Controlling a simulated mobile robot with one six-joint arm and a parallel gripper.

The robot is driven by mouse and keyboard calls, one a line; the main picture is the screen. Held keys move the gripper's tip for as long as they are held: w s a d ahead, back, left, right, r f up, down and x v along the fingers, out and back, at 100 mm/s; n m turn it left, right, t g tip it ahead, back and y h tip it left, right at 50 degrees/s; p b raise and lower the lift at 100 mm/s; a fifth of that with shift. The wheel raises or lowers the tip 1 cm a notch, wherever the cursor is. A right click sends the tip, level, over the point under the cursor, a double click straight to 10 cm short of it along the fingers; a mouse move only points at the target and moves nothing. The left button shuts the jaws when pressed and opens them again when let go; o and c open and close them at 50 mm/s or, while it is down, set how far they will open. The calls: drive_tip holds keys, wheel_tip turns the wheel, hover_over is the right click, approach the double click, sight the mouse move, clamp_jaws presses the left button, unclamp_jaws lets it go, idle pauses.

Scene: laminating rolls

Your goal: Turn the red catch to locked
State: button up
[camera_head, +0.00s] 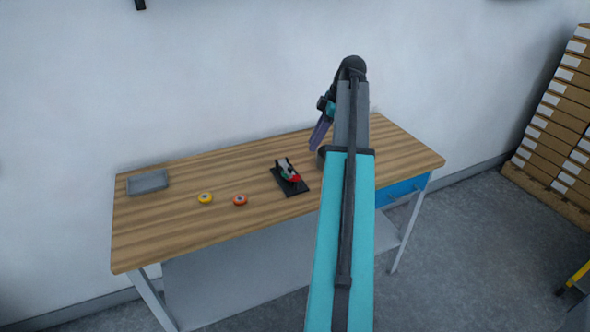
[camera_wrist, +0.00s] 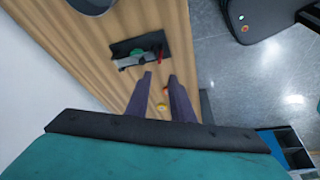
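The red catch (camera_head: 292,180) is on a small device with a black base (camera_head: 296,189) near the middle of the wooden table. In the wrist view the red catch (camera_wrist: 159,53) is a thin red piece at the right end of the device, with a green part (camera_wrist: 137,51) to its left. Whether it stands at locked is too small to tell. My gripper (camera_wrist: 160,75) is open, its two purple fingers apart with nothing between them. In the head view my gripper (camera_head: 318,136) hangs above the table, right of the device and clear of it.
A yellow roll (camera_head: 205,198) and an orange roll (camera_head: 240,200) lie left of the device. A grey tray (camera_head: 148,182) is at the table's left end. A grey round container (camera_head: 322,155) is partly hidden behind my arm. The table's front left is bare.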

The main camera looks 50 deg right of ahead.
sight(294, 178)
drive_tip(key=shift+a+f, duration=0.1)
drive_tip(key=shift+f, duration=0.05)
drive_tip(key=shift+p+x, duration=2)
drive_tip(key=shift+x, duration=4.7)
clamp_jaws()
